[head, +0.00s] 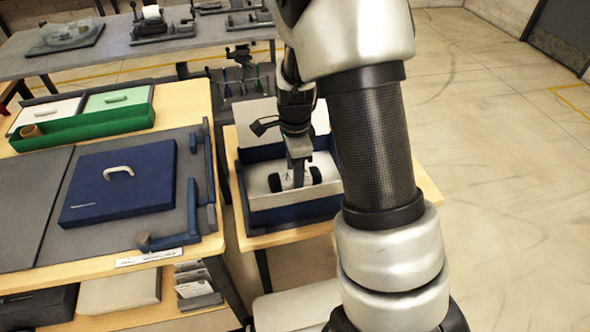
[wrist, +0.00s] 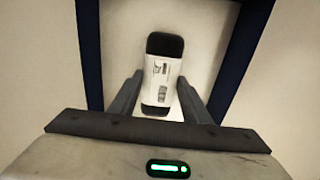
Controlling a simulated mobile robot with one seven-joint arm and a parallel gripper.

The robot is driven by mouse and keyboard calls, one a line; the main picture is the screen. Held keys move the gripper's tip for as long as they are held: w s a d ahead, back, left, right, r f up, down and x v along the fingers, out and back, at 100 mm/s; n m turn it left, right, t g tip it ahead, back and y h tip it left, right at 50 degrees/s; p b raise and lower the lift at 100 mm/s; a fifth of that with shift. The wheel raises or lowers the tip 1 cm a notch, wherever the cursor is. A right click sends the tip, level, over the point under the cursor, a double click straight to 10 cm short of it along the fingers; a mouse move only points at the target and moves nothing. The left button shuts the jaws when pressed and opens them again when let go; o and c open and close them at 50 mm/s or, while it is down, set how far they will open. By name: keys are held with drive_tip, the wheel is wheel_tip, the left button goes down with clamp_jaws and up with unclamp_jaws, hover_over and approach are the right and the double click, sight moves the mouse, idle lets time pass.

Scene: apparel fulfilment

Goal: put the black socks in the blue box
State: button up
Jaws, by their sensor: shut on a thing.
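The black socks (wrist: 165,45) are a rolled bundle with a white paper band around the middle and black ends showing. In the head view the socks (head: 275,183) are at my gripper's tips, inside the blue box (head: 297,215). The blue box is open, with dark blue walls and a pale inside. My gripper (wrist: 158,95) points down into the box and is shut on the socks, one finger on each side of the band. In the head view my gripper (head: 297,178) partly covers the bundle. I cannot tell whether the socks touch the box floor.
A closed blue lid or box with a handle (head: 120,182) lies on a grey mat on the left table. A green tray (head: 85,128) stands behind it. My arm hides the right part of the blue box. A grey bench (head: 150,52) with equipment stands at the back.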

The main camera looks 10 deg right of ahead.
drive_tip(key=o, duration=1.7)
drive_tip(key=shift+r, duration=0.1)
drive_tip(key=shift+r+p, duration=3.05)
drive_tip(key=shift+r, duration=0.4)
drive_tip(key=s+r+n+t+p, duration=0.2)
drive_tip(key=s+r+n, duration=0.4)
drive_tip(key=r, duration=0.6)
drive_tip(key=s+r+n+t+p, duration=0.1)
drive_tip(key=s+r+n+p, duration=0.4)
drive_tip(key=r, duration=0.7)
drive_tip(key=s+r+n+t+p, duration=0.2)
drive_tip(key=s+r+n+p, duration=0.2)
drive_tip(key=s+r+n, duration=0.3)
drive_tip(key=shift+s+r+t, duration=0.1)
drive_tip(key=shift+s+r, duration=0.1)
drive_tip(key=shift+r, duration=0.7)
drive_tip(key=shift+s+r+t, duration=0.1)
drive_tip(key=shift+s+r, duration=0.05)
drive_tip(key=shift+r, duration=0.75)
drive_tip(key=shift+s+r+t, duration=0.1)
drive_tip(key=shift+s+r, duration=0.1)
drive_tip(key=shift+r, duration=0.7)
